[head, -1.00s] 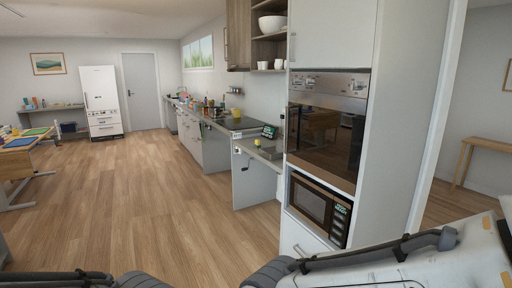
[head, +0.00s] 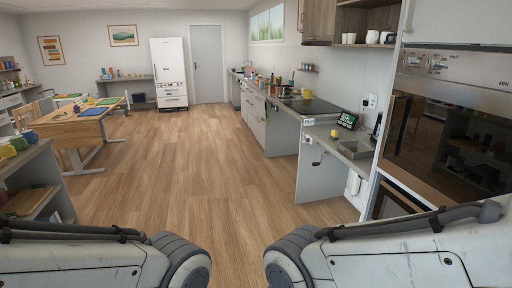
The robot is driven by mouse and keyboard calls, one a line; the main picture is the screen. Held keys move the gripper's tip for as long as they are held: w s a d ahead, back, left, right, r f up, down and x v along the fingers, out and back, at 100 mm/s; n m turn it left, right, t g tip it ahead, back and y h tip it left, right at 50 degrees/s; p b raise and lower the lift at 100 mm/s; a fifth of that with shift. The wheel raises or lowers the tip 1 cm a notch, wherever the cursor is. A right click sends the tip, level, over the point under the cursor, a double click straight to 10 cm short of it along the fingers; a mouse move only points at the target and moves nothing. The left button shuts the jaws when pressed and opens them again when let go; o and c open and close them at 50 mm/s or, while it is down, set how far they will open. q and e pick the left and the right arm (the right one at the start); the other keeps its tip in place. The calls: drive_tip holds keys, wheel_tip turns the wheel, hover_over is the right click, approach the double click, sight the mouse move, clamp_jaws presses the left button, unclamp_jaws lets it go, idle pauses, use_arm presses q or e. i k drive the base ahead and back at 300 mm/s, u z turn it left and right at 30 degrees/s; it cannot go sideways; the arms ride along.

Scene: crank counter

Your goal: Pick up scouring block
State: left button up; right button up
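I cannot make out a scouring block for certain. A small yellow item (head: 334,133) lies on the lowered grey counter (head: 325,143) at the right, too small to identify. Many small coloured items (head: 262,83) stand far along the long counter, also too small to tell apart. Parts of both my arms show at the bottom left and bottom right. Neither gripper is in view.
A tall oven unit (head: 450,125) stands close on the right. A shelf unit (head: 35,180) with colourful cups is near on the left, with a wooden table (head: 75,125) behind it. A white fridge (head: 168,72) is far back. The wooden floor (head: 200,150) between is clear.

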sight(334, 137)
drive_tip(key=u, duration=0.15)
drive_tip(key=i, duration=1.9)
drive_tip(key=z, duration=0.2)
drive_tip(key=i, duration=1.95)
drive_tip(key=z, duration=0.65)
drive_tip(key=i, duration=1.3)
drive_tip(key=z, duration=0.3)
